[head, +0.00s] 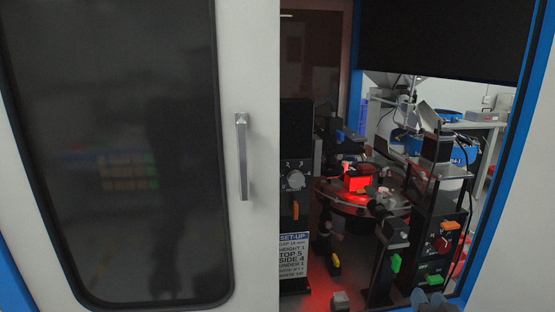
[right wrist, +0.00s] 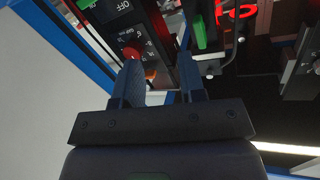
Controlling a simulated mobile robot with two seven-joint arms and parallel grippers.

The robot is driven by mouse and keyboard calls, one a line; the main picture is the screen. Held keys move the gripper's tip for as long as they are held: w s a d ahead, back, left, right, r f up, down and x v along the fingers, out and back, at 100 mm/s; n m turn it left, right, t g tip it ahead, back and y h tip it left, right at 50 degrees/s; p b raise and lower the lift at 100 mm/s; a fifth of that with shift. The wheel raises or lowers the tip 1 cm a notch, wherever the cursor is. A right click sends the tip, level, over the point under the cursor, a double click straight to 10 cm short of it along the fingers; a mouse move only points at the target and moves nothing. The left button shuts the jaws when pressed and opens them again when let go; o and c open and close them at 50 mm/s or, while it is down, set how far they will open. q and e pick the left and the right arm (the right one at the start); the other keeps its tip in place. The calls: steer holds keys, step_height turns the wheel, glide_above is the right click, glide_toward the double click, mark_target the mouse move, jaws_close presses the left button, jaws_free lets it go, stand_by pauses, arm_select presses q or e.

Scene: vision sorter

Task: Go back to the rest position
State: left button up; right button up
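My right gripper (head: 428,299) shows at the bottom edge of the head view, low in the opening of the machine. In the right wrist view its two dark blue fingers (right wrist: 158,72) are apart with nothing held between them. Beyond the fingertips is a control panel with a red knob (right wrist: 132,53) and a green block (right wrist: 197,31). My left gripper is not in view.
A closed white door with a dark window (head: 110,140) and a metal handle (head: 242,155) fills the left. Inside the opening are a red-lit round table (head: 345,207), a station with a red knob (head: 442,244) and a set-up sign (head: 293,258). A blue frame (head: 507,150) edges the right.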

steer(key=s+a+f+n+g+y+b, duration=0.1)
steer(key=s+a+f+n+g, duration=0.1)
steer(key=s+f, duration=0.7)
steer(key=s+a+f+n+g+y+b, duration=0.1)
steer(key=s+a+f+n+g, duration=0.2)
steer(key=s+f, duration=0.7)
step_height(320, 180, down, 4)
steer(key=shift+s+f+n, duration=0.1)
steer(key=shift+s+n, duration=0.15)
steer(key=shift+n, duration=0.05)
